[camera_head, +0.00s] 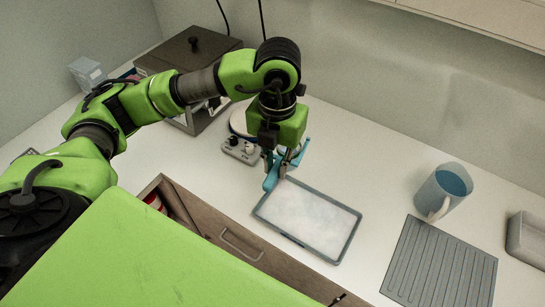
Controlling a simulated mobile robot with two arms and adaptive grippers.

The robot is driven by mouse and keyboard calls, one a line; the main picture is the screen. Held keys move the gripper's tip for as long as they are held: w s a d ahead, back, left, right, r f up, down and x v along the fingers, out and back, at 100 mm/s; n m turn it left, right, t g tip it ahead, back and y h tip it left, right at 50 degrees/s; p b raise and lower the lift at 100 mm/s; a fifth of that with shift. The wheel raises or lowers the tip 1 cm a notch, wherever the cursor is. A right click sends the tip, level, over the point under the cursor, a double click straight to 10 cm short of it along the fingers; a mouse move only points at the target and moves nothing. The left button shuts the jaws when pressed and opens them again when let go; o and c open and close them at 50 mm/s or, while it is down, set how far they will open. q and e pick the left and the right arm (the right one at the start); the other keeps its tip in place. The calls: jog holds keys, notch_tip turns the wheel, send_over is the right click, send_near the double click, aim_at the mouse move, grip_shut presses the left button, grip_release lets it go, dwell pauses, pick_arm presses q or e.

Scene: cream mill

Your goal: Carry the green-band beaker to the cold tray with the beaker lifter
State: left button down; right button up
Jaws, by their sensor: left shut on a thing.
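Parts of the lifter show on both sides of the fingers. The cold tray (332,254) is a shallow grey-rimmed tray with a white, frosty-looking filling, and no beaker stands on its visible surface. I cannot make out the green-band beaker; my gripper and wrist cover part of the area behind. My right gripper is not in view.
A hotplate-like device with knobs (241,150) stands behind my gripper. A dark-lidded box (190,50) is at the back left. A jug with blue liquid (444,190) and a ridged grey mat (440,264) are at the right. A drawer (180,207) stands open in front.

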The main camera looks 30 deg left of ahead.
pick_arm(q)
jog(key=s+d+f+b, duration=0.1)
jog(key=s+d, duration=0.6)
jog(key=d, duration=0.3)
jog(key=shift+f, duration=0.35)
dwell(1.2)
jog(key=shift+f+b, duration=0.1)
jog(key=shift+b, duration=0.2)
jog(key=shift+f+b, duration=2.15)
jog(key=shift+b, duration=0.2)
jog(key=shift+f, duration=0.15)
jog(key=shift+a+f+b, duration=0.1)
jog(key=shift+f+b, duration=0.2)
jog(key=shift+b, duration=0.2)
jog(key=shift+f+b, duration=0.75)
jog(key=shift+b, duration=0.05)
jog(key=shift+f+b, duration=1)
jog(key=shift+b, duration=0.35)
